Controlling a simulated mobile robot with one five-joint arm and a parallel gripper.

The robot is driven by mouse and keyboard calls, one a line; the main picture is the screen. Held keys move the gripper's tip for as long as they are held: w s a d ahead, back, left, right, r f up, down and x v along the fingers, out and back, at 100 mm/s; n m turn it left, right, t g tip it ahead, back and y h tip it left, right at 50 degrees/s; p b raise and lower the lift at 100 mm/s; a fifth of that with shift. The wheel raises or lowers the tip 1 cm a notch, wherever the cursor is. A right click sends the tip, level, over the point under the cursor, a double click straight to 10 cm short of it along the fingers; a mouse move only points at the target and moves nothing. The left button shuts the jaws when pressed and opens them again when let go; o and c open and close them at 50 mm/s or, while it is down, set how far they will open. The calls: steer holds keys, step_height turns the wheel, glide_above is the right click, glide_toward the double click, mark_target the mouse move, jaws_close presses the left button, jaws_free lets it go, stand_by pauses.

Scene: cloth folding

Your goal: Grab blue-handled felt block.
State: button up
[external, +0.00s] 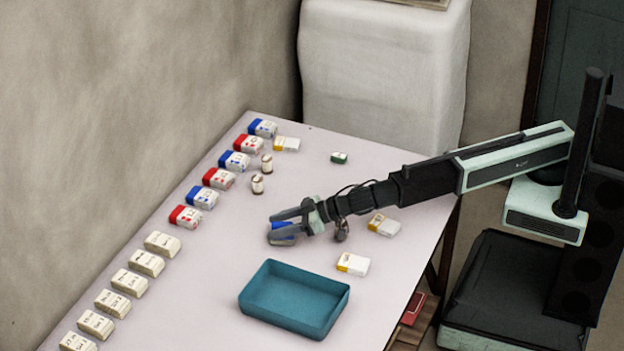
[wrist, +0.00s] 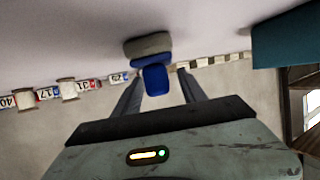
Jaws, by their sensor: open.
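The felt block with a blue handle (external: 284,230) lies on the white table, left of the teal tray's top edge line and toward the table's middle. In the wrist view its grey felt part (wrist: 147,44) is beyond the blue handle (wrist: 155,82). My gripper (external: 272,228) is open around the block in the external view. The wrist view shows the two fingers of my gripper (wrist: 159,78) on either side of the blue handle, with gaps visible. I cannot tell whether either finger touches it.
A teal tray (external: 293,298) stands just in front of the block. White-and-yellow boxes (external: 353,264) lie to the right. Two small spools (external: 258,184) stand behind. A row of red, blue and cream blocks (external: 203,197) lines the left edge. A green item (external: 339,157) lies farther back.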

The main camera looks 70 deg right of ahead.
steer(key=shift+x, duration=1.05)
steer(key=shift+s, duration=0.1)
steer(key=shift+c, duration=0.9)
jaws_close()
step_height(320, 180, up, 10)
steer(key=p, duration=1)
steer(key=shift+r, duration=0.2)
steer(key=shift+f, duration=0.1)
